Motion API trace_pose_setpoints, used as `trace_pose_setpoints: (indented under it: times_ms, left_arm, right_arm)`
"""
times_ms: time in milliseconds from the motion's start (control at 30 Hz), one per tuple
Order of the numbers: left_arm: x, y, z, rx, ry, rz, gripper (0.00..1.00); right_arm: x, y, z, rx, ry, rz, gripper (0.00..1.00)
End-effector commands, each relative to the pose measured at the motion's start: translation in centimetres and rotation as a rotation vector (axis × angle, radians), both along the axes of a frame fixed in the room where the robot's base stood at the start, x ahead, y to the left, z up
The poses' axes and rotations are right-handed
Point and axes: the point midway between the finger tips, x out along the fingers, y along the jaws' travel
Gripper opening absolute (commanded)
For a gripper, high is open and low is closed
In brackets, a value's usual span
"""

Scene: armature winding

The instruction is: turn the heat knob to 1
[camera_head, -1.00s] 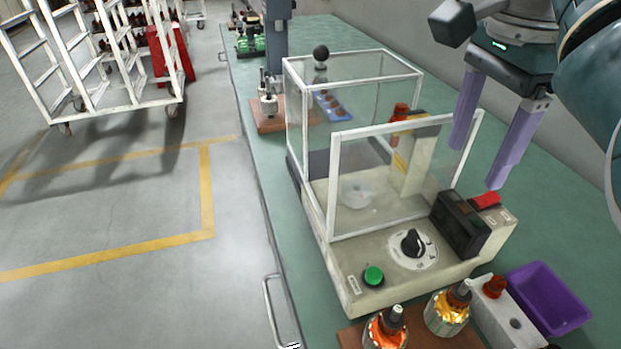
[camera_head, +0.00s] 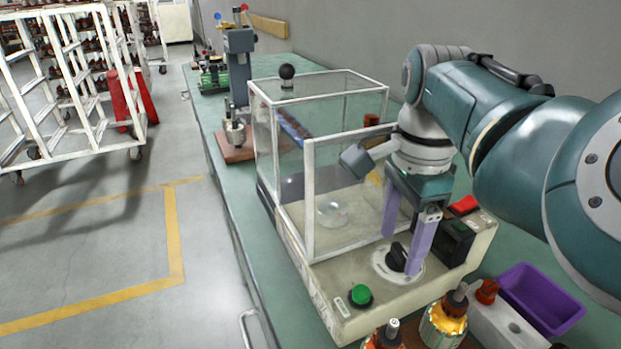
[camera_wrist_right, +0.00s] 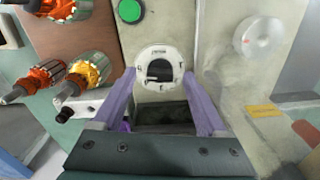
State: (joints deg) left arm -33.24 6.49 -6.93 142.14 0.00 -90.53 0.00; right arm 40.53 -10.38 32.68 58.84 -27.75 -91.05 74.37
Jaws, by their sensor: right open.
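The heat knob (camera_head: 397,257) is black and sits on a white marked dial (camera_head: 381,266) on the front panel of the cream machine. In the right wrist view the knob (camera_wrist_right: 159,70) lies ahead, between the lines of the two fingers. My right gripper (camera_head: 405,265) is open with its purple fingers pointing down at the knob, one on either side as seen from the head. It also shows in the right wrist view (camera_wrist_right: 158,85). I cannot tell whether the fingers touch the knob. The dial's marks are too small to read. My left gripper is not in view.
A green button (camera_head: 360,295) is left of the dial. A clear guard box (camera_head: 310,190) stands behind it, and a dark display box (camera_head: 453,240) is to the right. Wound armatures (camera_head: 443,322) and a purple bin (camera_head: 540,297) are in front and to the right.

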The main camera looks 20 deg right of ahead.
Motion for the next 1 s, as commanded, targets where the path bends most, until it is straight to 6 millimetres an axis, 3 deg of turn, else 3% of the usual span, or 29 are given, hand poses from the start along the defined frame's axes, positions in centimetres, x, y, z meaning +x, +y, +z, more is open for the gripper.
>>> trace_pose_setpoints:
  times_ms: [133, 433, 1000]
  left_arm:
    - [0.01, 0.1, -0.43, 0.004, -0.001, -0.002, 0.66]
    - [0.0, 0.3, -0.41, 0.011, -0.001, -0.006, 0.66]
    - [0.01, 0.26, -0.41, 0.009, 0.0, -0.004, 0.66]
  right_arm:
    - [0.0, 0.0, -1.1, 0.0, 0.0, 0.0, 0.75]
    - [0.0, -0.01, -1.18, 0.0, -0.001, 0.0, 0.74]
    - [-0.01, 0.0, -1.15, 0.0, 0.0, 0.0, 0.1]
